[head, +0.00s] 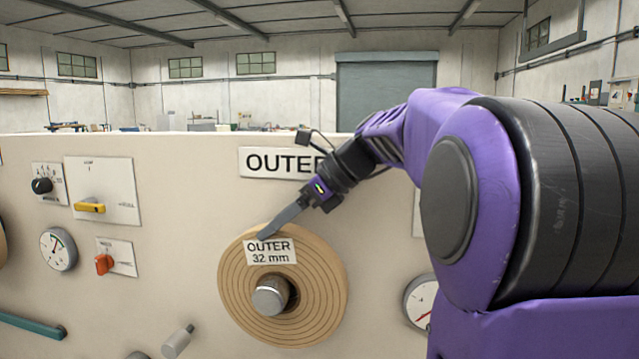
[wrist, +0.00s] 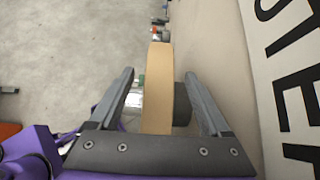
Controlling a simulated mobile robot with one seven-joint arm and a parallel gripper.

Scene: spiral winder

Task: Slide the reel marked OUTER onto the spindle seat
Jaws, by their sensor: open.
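The tan reel (head: 322,300) carries a white label (head: 270,252) reading "OUTER 32 mm". It sits around the metal spindle (head: 270,298), whose end sticks out through its hole. In the wrist view the reel (wrist: 158,85) is edge-on, with a dark cylinder (wrist: 182,90) on its panel side and apparently a gap between reel and panel. My gripper (wrist: 160,74) is open, one finger on each side of the reel's rim, with space visible on both sides. In the head view my gripper (head: 267,235) reaches the top of the reel; the far finger is hidden.
The beige panel (head: 190,220) stands behind the reel, with an "OUTER" sign (head: 270,162) above it, partly covered by my arm. A gauge (head: 420,302) is to the right. A yellow handle (head: 90,207), an orange knob (head: 104,264) and a protruding peg (head: 177,342) are to the left.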

